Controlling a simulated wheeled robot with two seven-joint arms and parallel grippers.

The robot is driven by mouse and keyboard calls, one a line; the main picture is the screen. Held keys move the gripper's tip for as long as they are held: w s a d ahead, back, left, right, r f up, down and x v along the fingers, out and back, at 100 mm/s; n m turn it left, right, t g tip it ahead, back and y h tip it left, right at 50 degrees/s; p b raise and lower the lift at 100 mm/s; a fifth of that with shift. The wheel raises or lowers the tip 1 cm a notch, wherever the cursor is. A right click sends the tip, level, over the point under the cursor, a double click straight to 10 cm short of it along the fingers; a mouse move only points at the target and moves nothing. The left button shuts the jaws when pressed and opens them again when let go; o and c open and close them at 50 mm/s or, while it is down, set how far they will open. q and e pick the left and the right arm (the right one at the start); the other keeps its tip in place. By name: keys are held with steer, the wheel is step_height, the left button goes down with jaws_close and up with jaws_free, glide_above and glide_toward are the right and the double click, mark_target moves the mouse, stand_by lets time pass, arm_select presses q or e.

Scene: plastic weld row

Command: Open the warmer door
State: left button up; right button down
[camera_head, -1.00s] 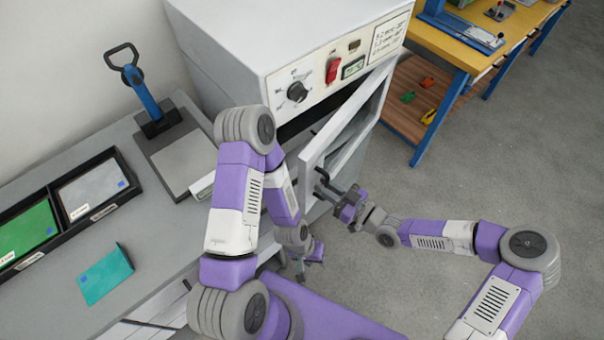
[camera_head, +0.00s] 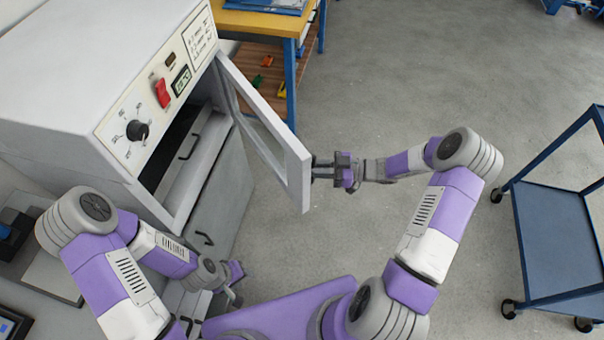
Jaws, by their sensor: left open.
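The warmer (camera_head: 70,65) is a grey-white cabinet at the left with a control panel on its front. Its white framed door (camera_head: 270,135) stands wide open, swung out from the far side of the front. The dark opening of the chamber shows. My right gripper (camera_head: 328,172) is at the outer face of the door's free edge, shut on the door handle (camera_head: 316,166), which it mostly hides. My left gripper (camera_head: 236,284) is open and empty, low in front of the cabinet and apart from the door.
A yellow-topped bench (camera_head: 262,22) with blue legs stands behind the door. A blue trolley (camera_head: 560,240) stands at the right. A grey bench with a blue-handled tool is at the left edge. The floor between is clear.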

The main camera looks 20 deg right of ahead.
steer(key=shift+w+d, duration=0.15)
steer(key=shift+d, duration=0.05)
steer(key=c, duration=1.2)
jaws_free()
steer(key=shift+c, duration=0.2)
steer(key=p+v, duration=0.1)
steer(key=v, duration=0.6)
steer(key=shift+d, duration=0.2)
